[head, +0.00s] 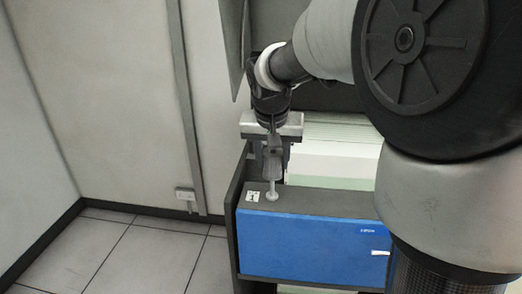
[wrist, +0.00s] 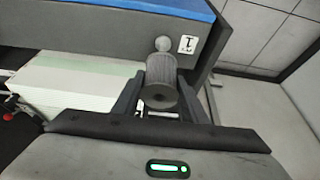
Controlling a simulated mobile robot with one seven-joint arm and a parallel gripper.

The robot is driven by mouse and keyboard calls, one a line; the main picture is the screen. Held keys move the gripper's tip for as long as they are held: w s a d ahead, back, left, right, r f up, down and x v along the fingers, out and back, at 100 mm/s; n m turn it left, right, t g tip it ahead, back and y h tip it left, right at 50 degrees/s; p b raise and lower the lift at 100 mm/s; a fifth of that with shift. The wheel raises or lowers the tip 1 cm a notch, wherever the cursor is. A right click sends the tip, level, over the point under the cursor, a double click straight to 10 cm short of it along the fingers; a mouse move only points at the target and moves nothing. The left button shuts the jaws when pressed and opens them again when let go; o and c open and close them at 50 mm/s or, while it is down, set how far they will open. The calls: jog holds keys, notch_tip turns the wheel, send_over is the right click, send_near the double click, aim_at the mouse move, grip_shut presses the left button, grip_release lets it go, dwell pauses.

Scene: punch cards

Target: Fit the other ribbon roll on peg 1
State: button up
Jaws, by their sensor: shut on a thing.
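My gripper (head: 271,150) is shut on a grey ribbon roll (head: 271,164). In the wrist view my gripper (wrist: 161,80) has one finger on each side of the roll (wrist: 162,92), whose near end shows a dark centre. Peg 1 (head: 271,194) is pale and stands on the dark top of the blue-fronted cabinet, below the roll. It also shows just past the roll's far end in the wrist view (wrist: 163,44). A white label (wrist: 187,44) with a black mark lies beside it. Whether the peg's tip is inside the roll cannot be told.
The cabinet's blue front (head: 305,245) carries a small pale handle (head: 380,253). A pale green and white block (head: 332,160) lies behind the cabinet top. A wall with a socket (head: 185,195) and open tiled floor (head: 150,260) are to the left.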

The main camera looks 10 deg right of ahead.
aim_at(272, 179)
jog(key=shift+f+b, duration=2.55)
jog(key=shift+f, duration=0.75)
dwell(1.1)
jog(key=o, duration=1.2)
